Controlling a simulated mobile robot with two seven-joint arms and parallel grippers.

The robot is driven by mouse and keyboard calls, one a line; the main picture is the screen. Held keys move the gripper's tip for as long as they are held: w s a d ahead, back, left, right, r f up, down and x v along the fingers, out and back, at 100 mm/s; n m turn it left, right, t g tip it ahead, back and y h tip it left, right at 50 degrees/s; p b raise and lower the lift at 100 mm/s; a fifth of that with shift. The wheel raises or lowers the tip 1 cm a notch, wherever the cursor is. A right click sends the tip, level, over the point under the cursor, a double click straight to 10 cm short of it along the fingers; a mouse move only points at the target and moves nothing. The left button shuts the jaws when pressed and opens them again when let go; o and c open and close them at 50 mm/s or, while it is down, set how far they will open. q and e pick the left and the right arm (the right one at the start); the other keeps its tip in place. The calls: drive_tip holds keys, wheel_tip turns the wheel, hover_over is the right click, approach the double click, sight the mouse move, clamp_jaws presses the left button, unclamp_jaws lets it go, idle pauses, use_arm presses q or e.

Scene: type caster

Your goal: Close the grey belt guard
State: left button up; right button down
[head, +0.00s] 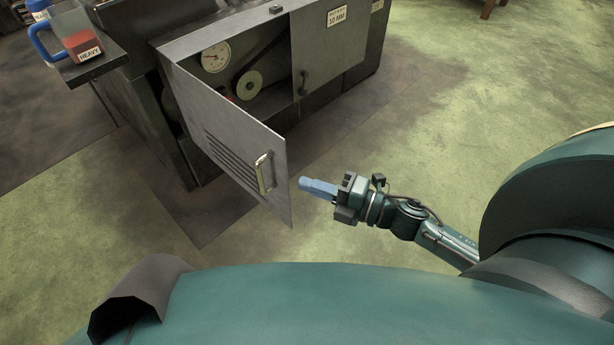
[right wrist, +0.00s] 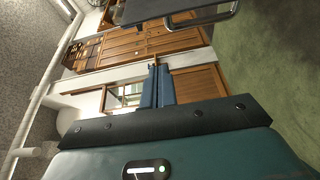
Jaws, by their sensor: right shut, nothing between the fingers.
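The grey belt guard (head: 225,140) stands open in the head view, swung out from the machine toward me. It is a flat panel with louvre slots and a metal handle (head: 264,174) near its free edge. My right gripper (head: 305,187), with blue fingers, is shut and empty. In the head view it appears just right of the guard's free edge, and I see no contact. The shut blue fingers also show in the right wrist view (right wrist: 158,86). A dark panel with a metal bar handle (right wrist: 205,17) shows at that view's top. My left gripper is not in view.
A jug (head: 80,45) marked HEAVY stands at the upper left. The green floor around the gripper is clear.

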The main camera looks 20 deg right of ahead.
sight(286, 166)
drive_tip(key=w+a, duration=0.1)
drive_tip(key=w, duration=0.3)
drive_tip(key=w+a, duration=0.1)
drive_tip(key=w, duration=0.2)
drive_tip(key=shift+w+a+b, duration=0.1)
drive_tip(key=shift+a+b, duration=0.25)
drive_tip(key=shift+b, duration=0.05)
drive_tip(key=shift+w+d, duration=0.2)
drive_tip(key=shift+d, duration=0.25)
drive_tip(key=shift+d, duration=0.1)
